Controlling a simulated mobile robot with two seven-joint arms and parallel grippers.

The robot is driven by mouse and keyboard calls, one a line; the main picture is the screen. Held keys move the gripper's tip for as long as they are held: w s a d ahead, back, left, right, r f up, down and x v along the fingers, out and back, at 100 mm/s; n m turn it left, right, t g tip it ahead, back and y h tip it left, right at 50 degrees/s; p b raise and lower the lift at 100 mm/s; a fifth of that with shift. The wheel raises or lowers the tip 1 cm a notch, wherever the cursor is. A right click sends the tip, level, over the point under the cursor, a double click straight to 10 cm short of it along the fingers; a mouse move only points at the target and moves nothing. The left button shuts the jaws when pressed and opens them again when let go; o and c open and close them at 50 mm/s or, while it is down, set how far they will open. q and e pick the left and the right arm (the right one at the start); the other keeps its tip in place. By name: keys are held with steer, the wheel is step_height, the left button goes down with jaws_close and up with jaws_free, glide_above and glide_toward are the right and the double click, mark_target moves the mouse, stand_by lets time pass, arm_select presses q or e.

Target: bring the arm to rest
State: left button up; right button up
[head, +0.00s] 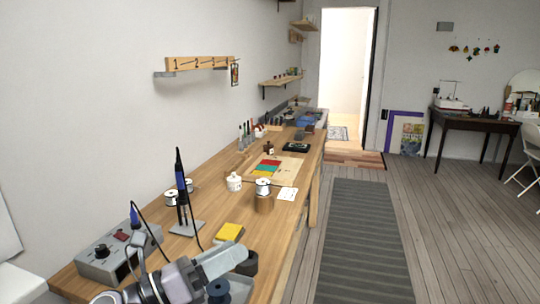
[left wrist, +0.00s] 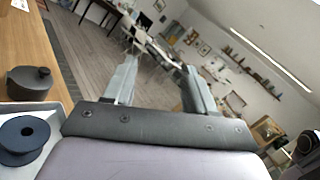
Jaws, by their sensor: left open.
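My left arm comes in at the bottom of the head view, and its gripper (head: 222,258) is above the near end of the wooden workbench (head: 145,215). In the left wrist view the two fingers of this gripper (left wrist: 158,60) stand apart with nothing between them. Beyond them are the floor and far room. A dark lidded pot (left wrist: 30,84) and a dark blue spool (left wrist: 22,138) are beside the gripper in the left wrist view. My right gripper is in neither view.
Near my arm stand a grey soldering station (head: 118,255), an iron in its stand (head: 186,215) and a yellow sponge (head: 229,232). The floor right of the bench, with a grey runner (head: 362,240), is clear.

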arm_select(q)
steer(key=s+a+f+n+t+y, duration=0.25)
steer(key=a+f+n+y, duration=0.55)
steer(key=n, duration=0.7)
steer(key=s+a+f+n+t+y, duration=0.1)
steer(key=s+a+f+n+y, duration=0.3)
steer(key=n+y, duration=0.8)
steer(key=s+a+f+n+g+h, duration=0.2)
steer(key=s+f+n+g, duration=0.35)
steer(key=s, duration=0.45)
steer(key=s+a+f+n+g+h, duration=0.1)
steer(key=s+a+f+n+g, duration=0.1)
steer(key=s+f+n+g, duration=0.6)
steer(key=w+d+f+m+t+h, duration=0.1)
steer(key=w+d+f+t+h, duration=0.1)
steer(key=f+t, duration=0.5)
steer(key=shift+w+d+f+m+t, duration=0.35)
steer(key=shift+w+d+t, duration=0.3)
steer(key=shift+w+t, duration=0.5)
